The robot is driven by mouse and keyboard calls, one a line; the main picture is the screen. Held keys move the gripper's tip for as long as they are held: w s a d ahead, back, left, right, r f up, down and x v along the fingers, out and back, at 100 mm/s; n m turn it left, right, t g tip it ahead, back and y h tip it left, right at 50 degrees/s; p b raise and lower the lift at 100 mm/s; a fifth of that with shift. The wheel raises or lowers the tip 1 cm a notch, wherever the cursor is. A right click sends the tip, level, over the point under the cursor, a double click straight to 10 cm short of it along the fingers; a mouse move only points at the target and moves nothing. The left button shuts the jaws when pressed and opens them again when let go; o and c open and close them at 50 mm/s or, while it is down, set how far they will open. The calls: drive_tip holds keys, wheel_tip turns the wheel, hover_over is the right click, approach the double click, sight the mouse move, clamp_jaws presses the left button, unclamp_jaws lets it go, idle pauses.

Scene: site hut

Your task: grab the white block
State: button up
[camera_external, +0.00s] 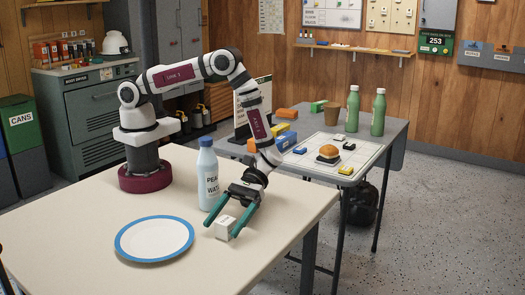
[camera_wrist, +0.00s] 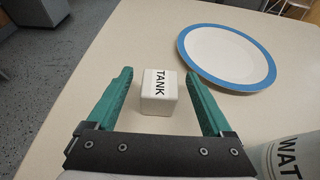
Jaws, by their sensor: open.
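The white block (camera_external: 225,228) stands on the near table, right of the plate. In the wrist view the fingertips of my gripper (camera_wrist: 158,76) are on the left and right of the block, with a gap on each side. The block appears upright and not gripped. Whether the fingers touch the table cannot be told.
A white plate with a blue rim (camera_external: 154,239) lies left of the block. A water bottle (camera_external: 208,174) stands close behind my gripper; it also shows at the lower right in the wrist view (camera_wrist: 280,158). The near table (camera_external: 75,225) is otherwise mostly clear. A second table (camera_external: 385,130) behind holds several items.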

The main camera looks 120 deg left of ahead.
clamp_jaws()
drive_tip(key=shift+r, duration=0.1)
